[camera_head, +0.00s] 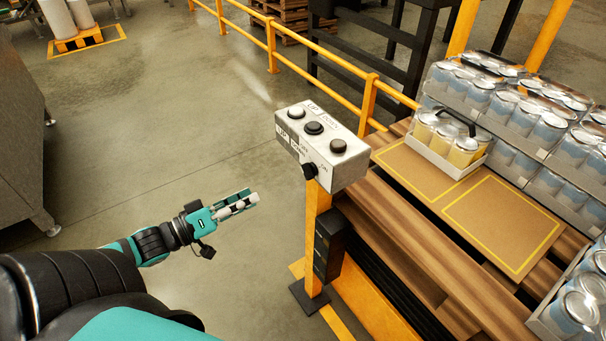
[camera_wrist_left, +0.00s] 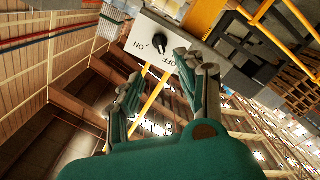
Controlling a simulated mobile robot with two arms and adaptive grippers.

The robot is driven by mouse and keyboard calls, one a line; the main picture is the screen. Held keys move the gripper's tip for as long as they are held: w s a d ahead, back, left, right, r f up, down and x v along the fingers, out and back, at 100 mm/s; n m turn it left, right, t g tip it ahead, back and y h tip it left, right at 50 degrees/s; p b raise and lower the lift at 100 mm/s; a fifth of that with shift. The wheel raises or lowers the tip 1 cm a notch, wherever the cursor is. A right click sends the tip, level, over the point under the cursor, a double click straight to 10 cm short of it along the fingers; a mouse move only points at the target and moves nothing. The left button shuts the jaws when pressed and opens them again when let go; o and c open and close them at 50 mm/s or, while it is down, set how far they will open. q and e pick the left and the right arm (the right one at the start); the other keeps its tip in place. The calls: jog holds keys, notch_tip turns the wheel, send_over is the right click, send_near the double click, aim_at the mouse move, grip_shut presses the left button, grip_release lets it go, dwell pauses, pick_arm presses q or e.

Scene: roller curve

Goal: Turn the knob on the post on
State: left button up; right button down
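The black knob (camera_head: 310,170) is on the front face of a grey control box (camera_head: 348,172) on a yellow post (camera_head: 316,235). The wrist view shows the knob (camera_wrist_left: 159,43) closer, on a pale panel with ON printed to its left and OFF below right. Which label the knob points at is hard to tell. My left gripper (camera_head: 252,198) is to the left of the post, lower than the box and apart from it. In the wrist view its two fingers (camera_wrist_left: 158,76) are spread with nothing between them, and the knob is beyond them. My right gripper is not in view.
A pallet with cardboard (camera_head: 490,215) and trays of cans (camera_head: 480,95) stands to the right. A yellow railing (camera_head: 320,50) runs behind. The floor (camera_head: 210,130) around my left gripper is clear.

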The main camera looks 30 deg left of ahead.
aim_at(304, 173)
pick_arm(q)
jog(key=x, duration=1.5)
jog(key=shift+w, duration=0.15)
grip_shut()
